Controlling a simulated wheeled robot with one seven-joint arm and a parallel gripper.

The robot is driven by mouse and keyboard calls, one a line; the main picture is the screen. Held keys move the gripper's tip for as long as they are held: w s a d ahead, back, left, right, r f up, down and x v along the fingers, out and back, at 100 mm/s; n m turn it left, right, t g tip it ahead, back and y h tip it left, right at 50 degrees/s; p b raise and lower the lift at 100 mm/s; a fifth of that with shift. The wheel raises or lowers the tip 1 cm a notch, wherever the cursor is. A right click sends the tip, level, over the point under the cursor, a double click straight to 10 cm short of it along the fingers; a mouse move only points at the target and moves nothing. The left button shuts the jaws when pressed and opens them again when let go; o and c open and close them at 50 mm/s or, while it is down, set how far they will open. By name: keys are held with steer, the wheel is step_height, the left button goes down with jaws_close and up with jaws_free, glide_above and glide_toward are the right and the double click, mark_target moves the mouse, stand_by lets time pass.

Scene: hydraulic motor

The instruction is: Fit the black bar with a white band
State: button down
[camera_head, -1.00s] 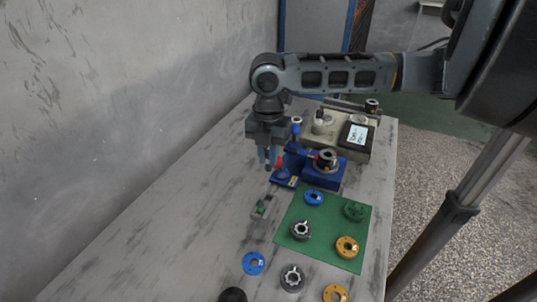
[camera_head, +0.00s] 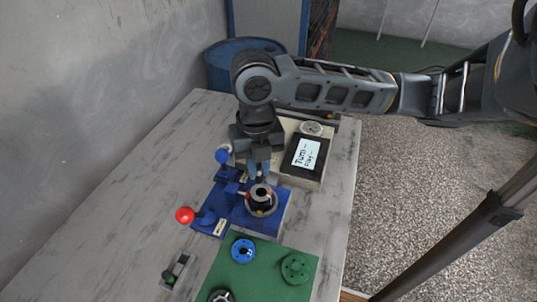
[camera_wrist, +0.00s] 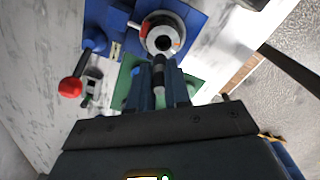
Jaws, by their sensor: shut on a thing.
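My gripper (camera_head: 260,165) is shut on a slim dark bar, and its fingers point down over the blue fixture. In the wrist view the bar (camera_wrist: 159,76) stands out between the fingertips (camera_wrist: 160,90), with a paler band on it. The blue fixture (camera_head: 272,222) carries a round metal housing (camera_head: 262,201) with a dark bore. The housing also shows in the wrist view (camera_wrist: 163,33), just beyond the bar. The bar's lower end looks close to the housing; I cannot tell whether it touches or enters the bore.
A red-knobbed lever (camera_head: 186,215) and a blue knob (camera_head: 222,156) stand left of the housing. A beige box with a screen (camera_head: 306,153) is behind. A green mat (camera_head: 262,272) holding a blue ring (camera_head: 243,250) and green disc (camera_head: 295,268) lies in front. The table's left side is clear.

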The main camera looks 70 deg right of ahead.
mark_target(260, 175)
steer(key=shift+s+d, duration=0.15)
steer(key=shift+d+f, duration=0.15)
steer(key=shift+f, duration=1.6)
steer(key=shift+f, duration=1.4)
stand_by(1.8)
steer(key=c, duration=1)
jaws_free()
steer(key=shift+o, duration=0.3)
steer(key=o, duration=0.4)
steer(key=shift+c, duration=0.2)
